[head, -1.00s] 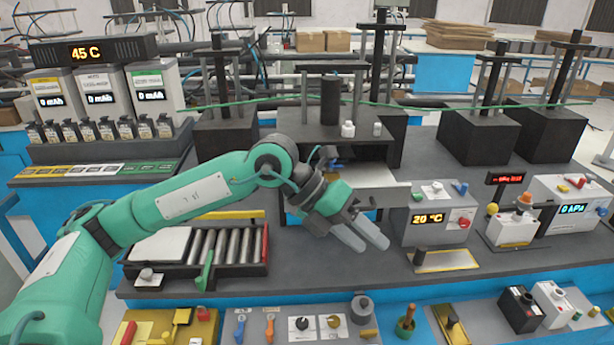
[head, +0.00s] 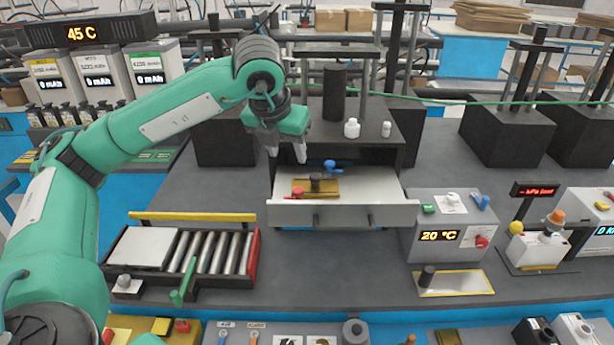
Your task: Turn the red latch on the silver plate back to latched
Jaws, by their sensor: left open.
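My left gripper (head: 286,149) hangs open and empty, pointing down above the left rear of an open white drawer (head: 390,212). Inside the drawer is a gold plate (head: 326,190) with a dark knob. A small red piece (head: 293,194) sits at the plate's left end, and a blue handle (head: 330,168) lies behind it. The gripper is apart from all of these. I cannot pick out a red latch on a silver plate for certain. At the bottom edge, a grey panel (head: 236,338) with blue and orange handles is cut off. My right gripper is not in view.
A roller tray (head: 150,277) with a green handle stands left of the drawer. A grey box (head: 437,210) reading 20 °C stands right. The bench in front of the drawer is clear.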

